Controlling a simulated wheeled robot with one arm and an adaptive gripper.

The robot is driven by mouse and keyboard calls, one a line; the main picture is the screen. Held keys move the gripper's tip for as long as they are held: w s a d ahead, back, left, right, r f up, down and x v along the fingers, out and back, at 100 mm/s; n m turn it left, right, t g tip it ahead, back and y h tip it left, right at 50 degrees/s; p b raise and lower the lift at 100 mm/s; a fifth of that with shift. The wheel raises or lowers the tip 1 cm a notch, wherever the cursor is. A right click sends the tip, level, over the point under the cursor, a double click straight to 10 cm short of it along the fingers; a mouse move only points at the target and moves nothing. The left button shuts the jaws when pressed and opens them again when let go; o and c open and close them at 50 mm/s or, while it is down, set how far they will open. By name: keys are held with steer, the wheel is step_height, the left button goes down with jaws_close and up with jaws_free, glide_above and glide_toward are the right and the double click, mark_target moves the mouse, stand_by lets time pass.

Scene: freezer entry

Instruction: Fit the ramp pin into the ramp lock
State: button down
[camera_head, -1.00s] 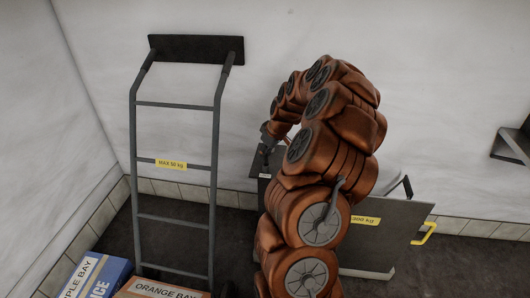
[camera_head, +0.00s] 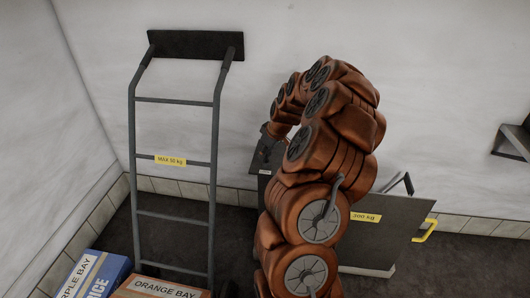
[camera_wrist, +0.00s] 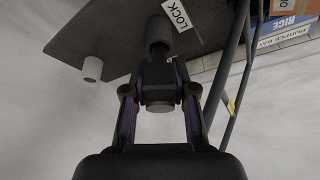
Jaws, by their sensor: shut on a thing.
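In the wrist view, my gripper (camera_wrist: 160,80) has both fingers closed on the ramp pin (camera_wrist: 160,107), a dark piece with a grey round end. The ramp lock (camera_wrist: 157,30) is a dark cylinder beside a white LOCK label (camera_wrist: 177,14) on a dark plate (camera_wrist: 105,35). The pin lines up with the lock and looks close to it or touching. I cannot tell whether the pin is inside it. In the head view, my gripper (camera_head: 268,152) is small and partly hidden by my arm, just above the dark plate with the white label.
A grey hand truck (camera_head: 174,163) leans at the wall on the left. Blue (camera_head: 97,278) and orange (camera_head: 162,289) boxes stand in front of it. A pale cylinder (camera_wrist: 92,68) sits on the plate.

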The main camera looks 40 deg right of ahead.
steer(key=shift+f, duration=0.35)
steer(key=c, duration=0.9)
jaws_free()
steer(key=shift+o, duration=0.2)
steer(key=shift+r, duration=0.1)
steer(key=v, duration=1.1)
steer(key=shift+s+r, duration=0.15)
steer(key=shift+r, duration=0.25)
steer(key=shift+c, duration=0.3)
